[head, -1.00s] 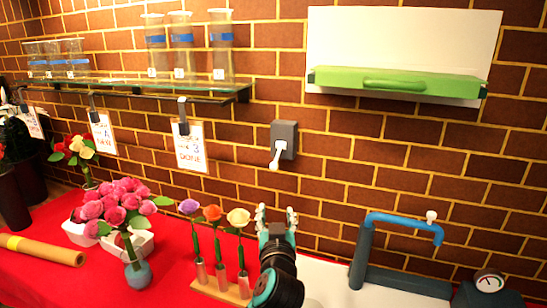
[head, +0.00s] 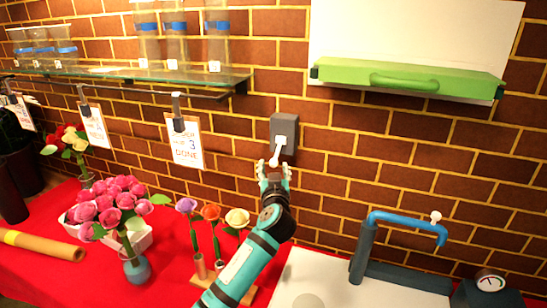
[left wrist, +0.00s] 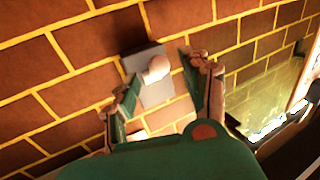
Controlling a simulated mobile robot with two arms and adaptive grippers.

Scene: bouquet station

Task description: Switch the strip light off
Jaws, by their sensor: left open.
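The wall switch is a dark grey box (head: 285,128) on the brick wall, with a white lever that points down and ends in a round knob (head: 273,161). My left gripper (head: 275,170) is open just below the switch, its fingertips close around the knob. In the left wrist view, the grey plate (left wrist: 153,95) and white knob (left wrist: 156,69) lie between the two spread fingers (left wrist: 160,82). I cannot tell whether a finger touches the lever. My right gripper is not in view. I cannot clearly make out the strip light itself.
A glass shelf (head: 150,75) with cylinders and hanging cards is left of the switch. A green bar with a handle (head: 405,76) is mounted at upper right. Below are a flower rack (head: 232,293), a pink bouquet (head: 108,208) and a blue-handled device (head: 405,222).

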